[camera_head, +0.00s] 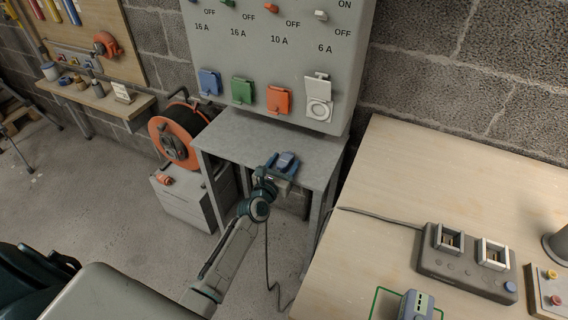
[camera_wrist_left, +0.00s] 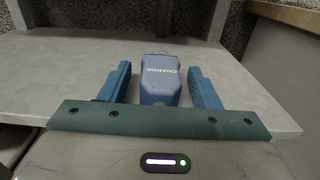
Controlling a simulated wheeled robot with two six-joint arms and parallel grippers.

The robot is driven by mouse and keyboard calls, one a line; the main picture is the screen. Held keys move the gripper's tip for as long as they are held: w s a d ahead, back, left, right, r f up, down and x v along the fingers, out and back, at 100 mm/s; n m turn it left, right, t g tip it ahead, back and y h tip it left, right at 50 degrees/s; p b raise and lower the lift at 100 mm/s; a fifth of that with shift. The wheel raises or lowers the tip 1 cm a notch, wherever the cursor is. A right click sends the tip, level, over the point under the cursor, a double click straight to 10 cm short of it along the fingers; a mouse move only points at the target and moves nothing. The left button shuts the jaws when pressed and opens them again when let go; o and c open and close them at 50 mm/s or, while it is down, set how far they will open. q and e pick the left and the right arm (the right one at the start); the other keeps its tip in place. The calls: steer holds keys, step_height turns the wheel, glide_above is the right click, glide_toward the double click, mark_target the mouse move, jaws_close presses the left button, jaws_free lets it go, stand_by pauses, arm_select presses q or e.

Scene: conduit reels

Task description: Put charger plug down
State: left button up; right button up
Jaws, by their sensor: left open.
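The blue charger plug (camera_wrist_left: 160,80), marked "CHARGE", lies on the small grey table (camera_head: 240,132). In the head view the plug (camera_head: 287,160) is near the table's front right part, partly covered by my gripper. My left gripper (camera_wrist_left: 160,85) is open, with one blue finger on each side of the plug and a gap visible on both sides. In the head view my left gripper (camera_head: 283,166) is low over the tabletop. A dark cable (camera_head: 268,245) hangs down in front of the table. My right gripper is not in view.
A wall panel (camera_head: 262,60) with coloured sockets hangs above the table. An orange cable reel (camera_head: 172,142) stands left of it. A wooden bench (camera_head: 400,160) on the right carries a grey charging unit (camera_head: 466,262). The tabletop left of the plug is clear.

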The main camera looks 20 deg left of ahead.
arm_select(q)
steer(key=shift+r, duration=0.15)
steer(key=shift+r+p, duration=0.5)
steer(key=shift+p, duration=0.1)
steer(key=shift+s, duration=6.05)
steer(key=s+d+f+m+g+h, duration=0.1)
steer(key=s+f+m+g, duration=0.35)
steer(key=f+m, duration=0.5)
steer(key=s+d+f+m+g+h, duration=0.1)
steer(key=s+d+f+m+g, duration=0.15)
steer(key=s+f+m, duration=0.5)
steer(key=s+a+f+m+g+y, duration=0.1)
steer(key=s+a+f+m+g, duration=0.2)
steer(key=s+f+m, duration=0.3)
steer(key=s+a+f+m+g+y, duration=0.2)
steer(key=s+f+m+g, duration=0.4)
steer(key=s+m, duration=0.5)
steer(key=shift+s+a+f+m, duration=0.4)
steer(key=shift+f+m, duration=0.2)
steer(key=shift+m, duration=0.5)
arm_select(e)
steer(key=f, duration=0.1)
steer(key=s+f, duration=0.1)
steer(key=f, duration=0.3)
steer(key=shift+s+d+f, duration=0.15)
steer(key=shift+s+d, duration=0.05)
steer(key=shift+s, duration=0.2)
arm_select(q)
steer(key=shift+p, duration=0.35)
